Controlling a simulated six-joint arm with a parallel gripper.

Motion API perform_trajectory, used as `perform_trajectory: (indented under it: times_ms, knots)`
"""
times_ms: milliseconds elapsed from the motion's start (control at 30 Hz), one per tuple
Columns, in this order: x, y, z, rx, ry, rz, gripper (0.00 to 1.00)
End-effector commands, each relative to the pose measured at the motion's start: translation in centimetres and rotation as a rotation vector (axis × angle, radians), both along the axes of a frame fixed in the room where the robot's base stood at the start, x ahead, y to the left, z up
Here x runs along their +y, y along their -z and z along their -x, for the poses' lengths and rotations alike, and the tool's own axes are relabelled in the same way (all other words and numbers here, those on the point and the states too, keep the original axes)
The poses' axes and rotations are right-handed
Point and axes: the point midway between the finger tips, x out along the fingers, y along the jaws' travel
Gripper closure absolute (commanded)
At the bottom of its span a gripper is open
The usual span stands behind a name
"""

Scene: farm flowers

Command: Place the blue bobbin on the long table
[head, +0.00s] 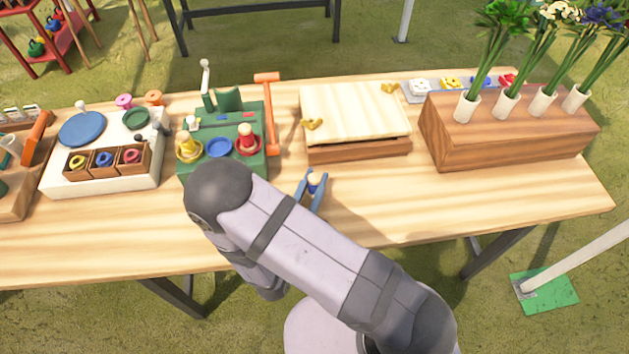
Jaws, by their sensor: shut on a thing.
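The blue bobbin (315,179), with a pale top, is between the fingers of my gripper (313,187). My gripper is shut on it. The fingers and my arm hide part of the bobbin. It is over the bare middle of the long table (370,215), just in front of the wooden box and right of the green stand. I cannot tell whether its base touches the table top.
The green stand (197,165) holds a yellow bobbin (188,148), a red bobbin (247,140) and an empty blue dish (219,148). A wooden box (355,150) lies behind my gripper. A flower block (510,140) stands right. The table's front right is clear.

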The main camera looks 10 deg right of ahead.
Motion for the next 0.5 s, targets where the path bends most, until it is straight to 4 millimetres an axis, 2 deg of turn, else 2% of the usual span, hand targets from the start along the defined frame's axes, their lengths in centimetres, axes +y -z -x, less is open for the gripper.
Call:
perform_trajectory:
  times_ms: [33,267,300,367,500]
  knots:
    - [-0.07,0.83,0.06,0.013,0.001,-0.004,1.0]
    - [-0.1,1.37,0.1,0.017,0.0,-0.004,1.0]
    - [-0.09,1.4,0.1,0.018,-0.001,-0.005,0.74]
    - [-0.09,1.44,0.09,0.018,-0.001,-0.005,0.6]
    - [-0.06,1.5,0.09,0.017,-0.002,-0.005,0.6]
